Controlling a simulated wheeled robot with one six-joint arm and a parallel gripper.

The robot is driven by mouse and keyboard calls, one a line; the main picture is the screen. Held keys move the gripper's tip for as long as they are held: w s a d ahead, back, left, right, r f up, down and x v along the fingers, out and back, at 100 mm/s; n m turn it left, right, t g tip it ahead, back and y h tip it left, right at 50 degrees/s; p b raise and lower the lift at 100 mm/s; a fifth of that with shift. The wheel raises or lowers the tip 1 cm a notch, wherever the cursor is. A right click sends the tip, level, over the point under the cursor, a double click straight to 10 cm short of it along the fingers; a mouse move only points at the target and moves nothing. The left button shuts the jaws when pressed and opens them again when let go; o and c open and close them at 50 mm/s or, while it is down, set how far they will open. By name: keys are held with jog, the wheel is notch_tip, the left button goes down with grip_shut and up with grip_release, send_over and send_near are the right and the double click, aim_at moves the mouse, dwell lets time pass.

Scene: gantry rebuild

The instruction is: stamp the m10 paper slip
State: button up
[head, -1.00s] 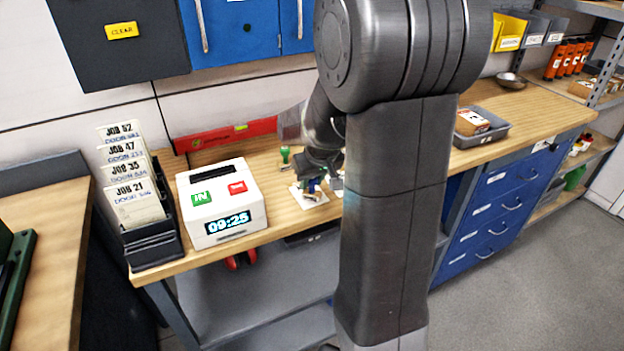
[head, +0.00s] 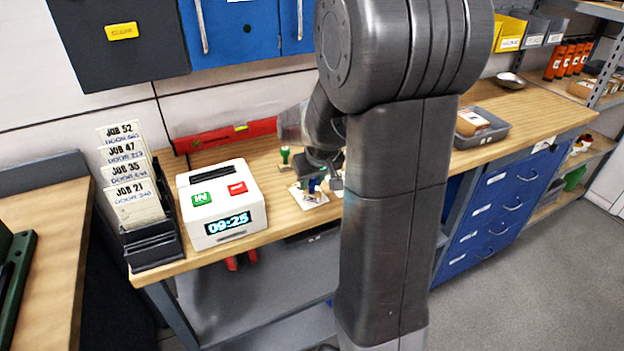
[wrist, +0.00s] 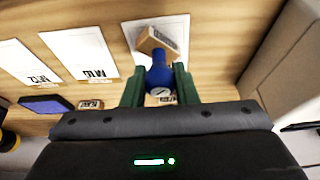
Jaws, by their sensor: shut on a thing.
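My gripper (wrist: 158,78) is shut on the blue handle of a stamp (wrist: 160,72), between its green fingers. The stamp's wooden block (wrist: 154,40) shows over a white paper slip (wrist: 178,27), whose label I cannot read. Whether the block touches the paper is unclear. Two more white slips lie to the left: a middle one (wrist: 85,48), its print upside down and hard to read but perhaps M10, and one marked M12 (wrist: 22,62). In the head view my gripper (head: 322,178) is low over the bench, partly hiding a slip (head: 303,199).
A dark blue pad (wrist: 45,104) lies left of my gripper. A green-handled stamp (head: 285,155) stands behind the slips. A white time clock (head: 222,204) and a job card rack (head: 152,240) stand to the left. A grey tray (head: 490,133) sits to the right.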

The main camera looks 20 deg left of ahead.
jog(key=shift+r+p, duration=2.25)
jog(key=shift+r, duration=1.2)
